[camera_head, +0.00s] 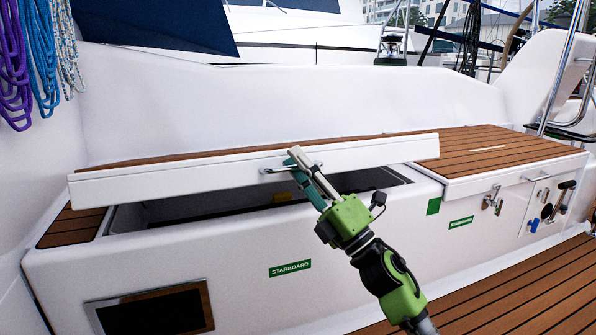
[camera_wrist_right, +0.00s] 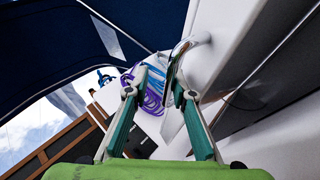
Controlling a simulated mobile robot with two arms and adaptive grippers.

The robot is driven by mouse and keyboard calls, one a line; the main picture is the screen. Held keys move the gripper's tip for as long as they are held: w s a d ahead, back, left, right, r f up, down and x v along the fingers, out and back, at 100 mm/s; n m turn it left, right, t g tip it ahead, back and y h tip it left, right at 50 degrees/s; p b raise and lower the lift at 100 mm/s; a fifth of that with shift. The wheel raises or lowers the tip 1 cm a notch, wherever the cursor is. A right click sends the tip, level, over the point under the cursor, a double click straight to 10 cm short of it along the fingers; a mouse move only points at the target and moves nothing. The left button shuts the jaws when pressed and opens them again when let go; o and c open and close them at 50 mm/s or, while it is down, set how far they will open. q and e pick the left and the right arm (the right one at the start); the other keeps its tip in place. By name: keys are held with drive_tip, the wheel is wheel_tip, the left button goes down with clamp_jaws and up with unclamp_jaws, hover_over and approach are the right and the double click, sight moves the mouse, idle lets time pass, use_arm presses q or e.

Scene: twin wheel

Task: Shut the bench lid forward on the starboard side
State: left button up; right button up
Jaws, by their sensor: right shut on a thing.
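The starboard bench lid (camera_head: 180,178) is a long white panel with a teak top edge, in the head view. It stands partly open, its front edge raised above the bench, and a dark gap (camera_head: 160,212) shows beneath it. My right gripper (camera_head: 297,160) is at the lid's front edge, shut on the metal lid handle (camera_head: 270,170). In the right wrist view the green-and-grey fingers (camera_wrist_right: 157,88) reach up to a shiny metal piece (camera_wrist_right: 181,50) by a white surface. The contact itself is partly hidden. My left gripper is in neither view.
A green STARBOARD label (camera_head: 290,268) is on the white bench front. A closed teak-topped section (camera_head: 500,150) with latches adjoins on the right. Coiled ropes (camera_head: 42,60) hang at left. Teak deck (camera_head: 530,290) is clear at lower right.

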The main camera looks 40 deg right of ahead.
drive_tip(key=shift+s+a+r, duration=0.15)
drive_tip(key=shift+r, duration=0.05)
